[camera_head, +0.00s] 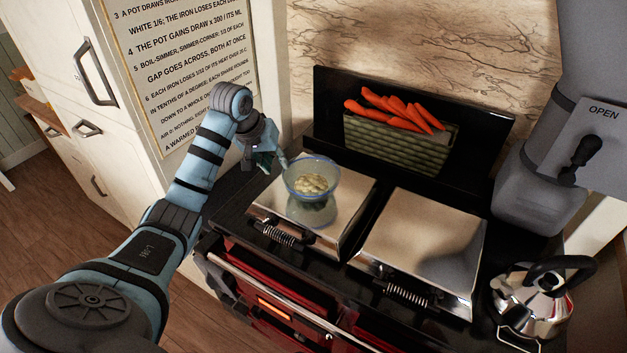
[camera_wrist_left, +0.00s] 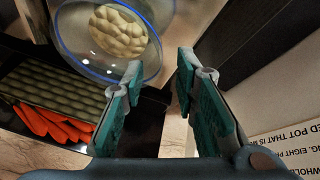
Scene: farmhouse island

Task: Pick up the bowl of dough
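The clear glass bowl (camera_head: 296,190) with a blue-tinted rim holds pale, lumpy dough (camera_head: 313,183). It appears upright over the left chrome lid of the range, with a reflection below it. My left gripper (camera_head: 271,160) is just left of the bowl, by its rim. In the left wrist view the bowl (camera_wrist_left: 72,42) and dough (camera_wrist_left: 118,32) are at the upper left. There the fingers (camera_wrist_left: 160,75) are apart with nothing gripped between them; one fingertip overlaps the bowl's rim in the picture, and I cannot tell whether they touch. My right gripper is not in view.
A green woven basket (camera_head: 395,147) of carrots (camera_head: 395,108) stands behind the lids. The right chrome lid (camera_head: 425,240) is bare. A kettle (camera_head: 530,300) stands at the far right. A cabinet with a text sign (camera_head: 185,60) rises close behind my left arm.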

